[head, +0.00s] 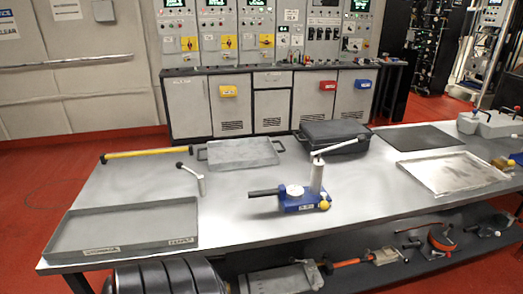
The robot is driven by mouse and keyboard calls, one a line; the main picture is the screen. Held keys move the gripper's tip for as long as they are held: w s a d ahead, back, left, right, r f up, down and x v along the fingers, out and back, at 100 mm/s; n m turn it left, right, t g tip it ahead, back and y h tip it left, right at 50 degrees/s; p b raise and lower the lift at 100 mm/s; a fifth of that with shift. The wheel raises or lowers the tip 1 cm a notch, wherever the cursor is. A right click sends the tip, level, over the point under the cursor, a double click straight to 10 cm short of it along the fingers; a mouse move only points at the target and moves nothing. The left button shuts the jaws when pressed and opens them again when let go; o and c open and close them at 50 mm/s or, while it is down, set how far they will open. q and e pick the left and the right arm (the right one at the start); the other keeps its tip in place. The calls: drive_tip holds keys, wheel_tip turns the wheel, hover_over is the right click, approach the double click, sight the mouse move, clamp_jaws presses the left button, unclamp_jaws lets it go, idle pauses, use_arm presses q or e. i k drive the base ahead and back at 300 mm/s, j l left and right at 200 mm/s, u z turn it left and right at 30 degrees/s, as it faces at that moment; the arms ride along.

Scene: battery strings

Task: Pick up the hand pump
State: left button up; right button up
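What looks like the hand pump (299,203) stands on the grey table, a little right of the middle in the head view. It has a blue base, an upright pale cylinder, a pale lever slanting up to the right, a round white cap, a yellow knob at the right and a black handle sticking out to the left. It stands free, with nothing holding it. Neither of my grippers shows in the head view.
The table (235,222) also holds a long tray (125,246), a flat tray (240,154), a black case (333,138), a metal tray (452,174), a yellow bar (146,153) and an angled black-gripped tool (194,178). The lower shelf (444,258) holds tools. Bare tabletop surrounds the pump.

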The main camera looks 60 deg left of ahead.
sight(293, 198)
drive_tip(key=u, duration=1.65)
drive_tip(key=i+l, duration=0.15)
